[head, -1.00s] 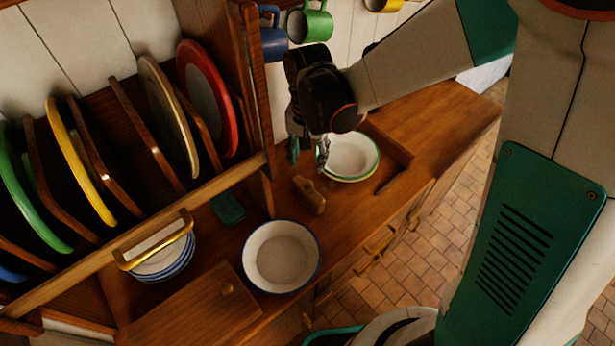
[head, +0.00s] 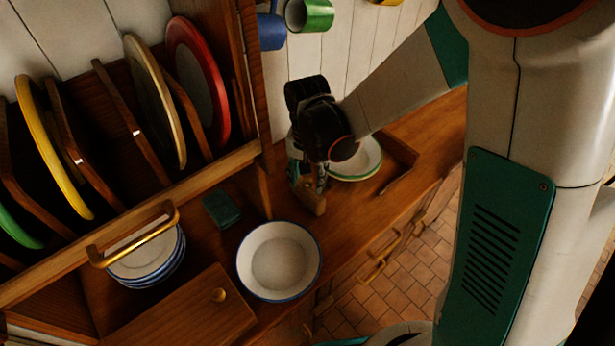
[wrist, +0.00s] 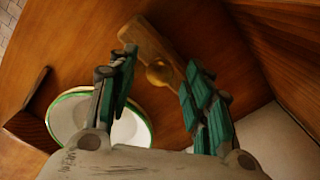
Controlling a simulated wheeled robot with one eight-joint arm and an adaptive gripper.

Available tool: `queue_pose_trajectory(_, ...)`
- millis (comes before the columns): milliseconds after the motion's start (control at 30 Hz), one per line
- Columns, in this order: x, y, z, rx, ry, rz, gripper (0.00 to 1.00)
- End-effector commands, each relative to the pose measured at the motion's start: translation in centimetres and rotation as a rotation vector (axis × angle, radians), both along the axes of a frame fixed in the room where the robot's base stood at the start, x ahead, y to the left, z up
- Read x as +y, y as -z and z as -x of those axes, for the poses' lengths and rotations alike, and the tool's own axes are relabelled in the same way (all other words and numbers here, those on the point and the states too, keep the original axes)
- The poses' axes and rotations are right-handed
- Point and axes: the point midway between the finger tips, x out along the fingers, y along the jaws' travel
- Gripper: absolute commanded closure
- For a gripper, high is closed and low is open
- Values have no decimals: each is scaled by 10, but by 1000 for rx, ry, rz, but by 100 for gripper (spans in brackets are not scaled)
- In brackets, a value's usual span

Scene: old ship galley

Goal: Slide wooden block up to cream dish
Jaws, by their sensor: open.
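The small wooden block (head: 313,203) stands on the wooden counter, between two round dishes. In the wrist view the block (wrist: 150,45), with a round knob on it, shows between and just beyond my fingertips. My gripper (head: 307,183) points down over the block and hides part of it; in the wrist view its green-padded fingers (wrist: 160,65) are apart. I cannot tell whether they touch the block. A pale dish with a blue rim (head: 278,262) sits nearer in the head view. A pale dish with a green rim (head: 360,163) sits behind my gripper, partly hidden.
A plate rack (head: 205,175) with upright coloured plates fills the left. Stacked blue-rimmed bowls (head: 150,270) and a dark green item (head: 221,210) lie by it. A wooden ledge (head: 400,162) stands right of the green-rimmed dish. Mugs (head: 310,15) hang above.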

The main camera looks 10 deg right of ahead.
Motion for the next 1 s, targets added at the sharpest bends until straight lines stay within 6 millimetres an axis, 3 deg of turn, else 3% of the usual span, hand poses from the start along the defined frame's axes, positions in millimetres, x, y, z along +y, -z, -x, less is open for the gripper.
queue_pose_trajectory(33,0,0,0,0,0,0,56)
queue_pose_trajectory(233,0,0,0,0,0,0,100)
queue_pose_trajectory(467,-6,0,-4,0,1,0,100)
queue_pose_trajectory(800,-67,1,-47,-1,4,0,100)
queue_pose_trajectory(1000,-83,0,-56,-2,1,1,100)
